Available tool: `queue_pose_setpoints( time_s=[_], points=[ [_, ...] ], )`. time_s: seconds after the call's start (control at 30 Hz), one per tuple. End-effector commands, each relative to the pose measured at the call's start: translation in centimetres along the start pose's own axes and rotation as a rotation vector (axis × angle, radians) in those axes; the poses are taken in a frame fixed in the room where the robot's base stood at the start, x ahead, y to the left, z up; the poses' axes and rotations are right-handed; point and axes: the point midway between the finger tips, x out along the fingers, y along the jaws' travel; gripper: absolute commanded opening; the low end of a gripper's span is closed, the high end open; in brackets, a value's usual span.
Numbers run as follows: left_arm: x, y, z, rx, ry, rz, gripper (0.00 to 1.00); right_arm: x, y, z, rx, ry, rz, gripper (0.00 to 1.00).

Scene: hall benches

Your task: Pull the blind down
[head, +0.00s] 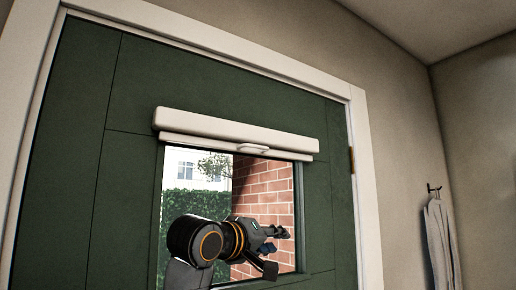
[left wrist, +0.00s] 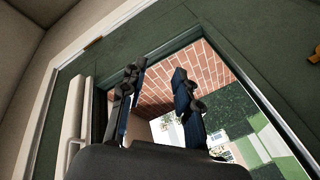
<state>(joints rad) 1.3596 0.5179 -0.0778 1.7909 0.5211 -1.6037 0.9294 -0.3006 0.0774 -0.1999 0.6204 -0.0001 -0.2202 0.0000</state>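The blind is rolled up in a white casing (head: 235,125) across the top of the door's window. Its pale bottom bar (head: 200,142) sits just under the casing, with a small rounded pull handle (head: 256,149) near the middle. My left gripper (head: 276,250) is in front of the glass, below the handle and apart from it. In the left wrist view its two dark fingers (left wrist: 157,78) are spread with nothing between them. There the blind's casing (left wrist: 72,112) and handle (left wrist: 74,142) lie to the left of the fingers. My right gripper is not in view.
The window is set in a dark green door (head: 75,130) with a white frame (head: 374,200). A brick wall and a hedge show through the glass. A grey cloth (head: 438,245) hangs from a wall hook (head: 434,189) at the right.

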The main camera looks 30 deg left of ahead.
Motion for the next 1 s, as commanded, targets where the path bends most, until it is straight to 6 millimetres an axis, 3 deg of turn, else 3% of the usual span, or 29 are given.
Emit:
queue_pose_setpoints(
  time_s=[0.03,0.1,0.2,0.3,0.43,0.67,1.0],
  points=[
    [-2.4,2.0,-3.7,-0.049,0.047,0.042,0.32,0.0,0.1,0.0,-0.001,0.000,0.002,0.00],
    [-5.3,4.2,-7.6,-0.115,0.091,0.095,0.32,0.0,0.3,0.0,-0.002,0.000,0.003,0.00],
    [-9.3,6.4,-11.8,-0.195,0.137,0.162,0.32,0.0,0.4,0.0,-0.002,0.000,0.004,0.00],
    [-12.3,7.7,-14.4,-0.249,0.163,0.210,0.32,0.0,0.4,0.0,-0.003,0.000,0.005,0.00],
    [-13.9,8.4,-15.9,-0.283,0.176,0.239,0.32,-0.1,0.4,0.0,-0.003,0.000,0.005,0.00],
    [-11.7,9.3,-16.8,-0.286,0.175,0.240,0.32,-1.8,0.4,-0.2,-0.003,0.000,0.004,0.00],
    [-4.8,10.9,-18.4,-0.284,0.175,0.239,0.32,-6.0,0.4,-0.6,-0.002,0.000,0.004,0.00]
  ],
)
